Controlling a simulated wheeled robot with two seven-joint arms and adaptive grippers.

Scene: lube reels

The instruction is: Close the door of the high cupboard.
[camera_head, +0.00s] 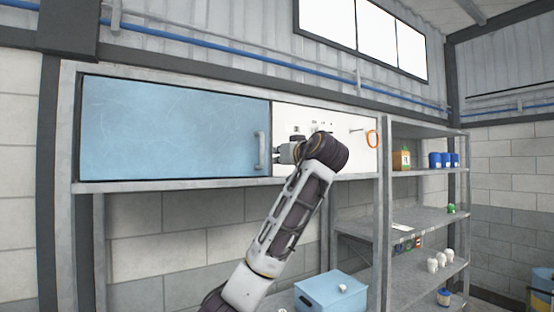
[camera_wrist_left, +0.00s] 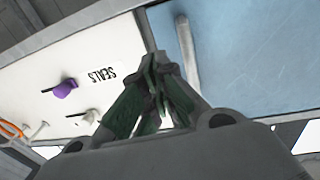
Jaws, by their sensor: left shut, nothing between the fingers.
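The high cupboard (camera_head: 230,184) has a flat blue door (camera_head: 170,128) over its left part; it also fills the right of the left wrist view (camera_wrist_left: 255,55). A grey upright bar handle (camera_head: 260,150) is near the door's right edge, and it shows in the left wrist view (camera_wrist_left: 187,50). To its right a white board with pegs (camera_head: 340,150) is uncovered. My left gripper (camera_head: 280,154) is shut and empty, just right of the handle, in front of the board's left end. In the left wrist view its fingertips (camera_wrist_left: 160,64) are beside the handle; I cannot tell whether they touch.
An orange ring (camera_head: 372,139) and a purple item (camera_wrist_left: 66,88) hang on the board, with the word SEALS. A grey shelf rack (camera_head: 430,174) with bottles and boxes stands at the right. A blue box (camera_head: 330,292) sits below the cupboard.

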